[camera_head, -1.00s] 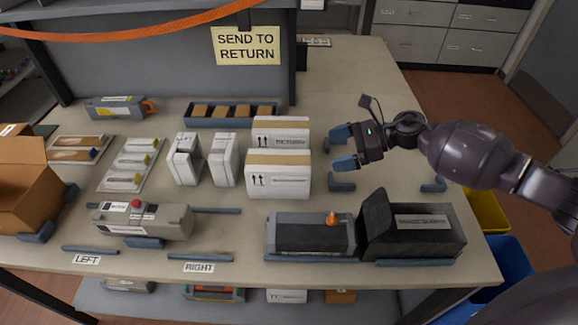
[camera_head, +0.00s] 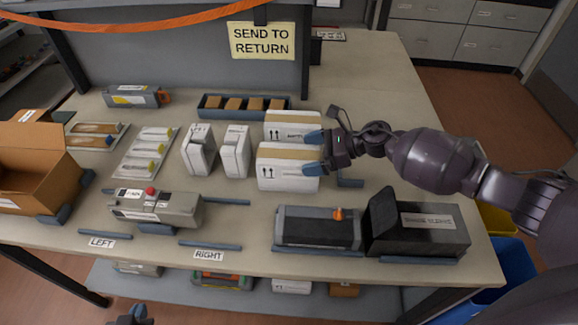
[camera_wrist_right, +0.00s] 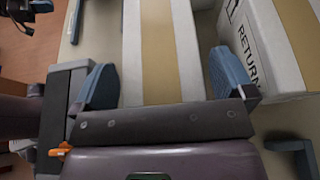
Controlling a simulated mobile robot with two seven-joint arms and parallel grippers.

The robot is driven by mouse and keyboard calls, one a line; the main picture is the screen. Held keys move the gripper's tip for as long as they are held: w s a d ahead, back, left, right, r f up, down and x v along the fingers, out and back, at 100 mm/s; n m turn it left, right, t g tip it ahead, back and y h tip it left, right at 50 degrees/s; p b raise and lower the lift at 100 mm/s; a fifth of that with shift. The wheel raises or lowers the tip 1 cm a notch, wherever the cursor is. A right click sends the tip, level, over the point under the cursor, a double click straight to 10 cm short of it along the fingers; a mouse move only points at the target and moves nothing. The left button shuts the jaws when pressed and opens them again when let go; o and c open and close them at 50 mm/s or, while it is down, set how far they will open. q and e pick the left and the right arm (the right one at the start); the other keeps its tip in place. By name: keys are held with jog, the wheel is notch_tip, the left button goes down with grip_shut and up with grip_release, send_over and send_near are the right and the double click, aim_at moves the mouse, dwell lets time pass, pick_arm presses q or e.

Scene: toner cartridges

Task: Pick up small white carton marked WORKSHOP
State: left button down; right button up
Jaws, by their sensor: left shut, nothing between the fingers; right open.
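Two white cartons with tan tape stand one behind the other at the middle of the table. The front carton (camera_head: 288,180) has arrows and a label too small to read; I cannot confirm WORKSHOP on it. The rear carton (camera_head: 291,132) shows RETURN in the right wrist view (camera_wrist_right: 262,45). My right gripper (camera_head: 315,152) is open at the right end of the cartons. In the wrist view its fingers (camera_wrist_right: 165,82) lie on either side of the front carton (camera_wrist_right: 160,50), close to its sides. My left gripper (camera_head: 131,318) shows only partly at the bottom edge, shut and empty.
Two upright white packs (camera_head: 235,152) stand left of the cartons. A blue tray (camera_head: 205,112) of brown boxes lies behind. A grey cartridge (camera_head: 317,228) and an open black box (camera_head: 418,228) stand in front. The table's back right is clear.

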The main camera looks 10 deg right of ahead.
jog(key=shift+w+a+f, duration=0.1)
jog(key=shift+a+f, duration=0.15)
jog(key=shift+a, duration=0.15)
jog(key=c, duration=1.3)
jog(key=shift+r, duration=0.15)
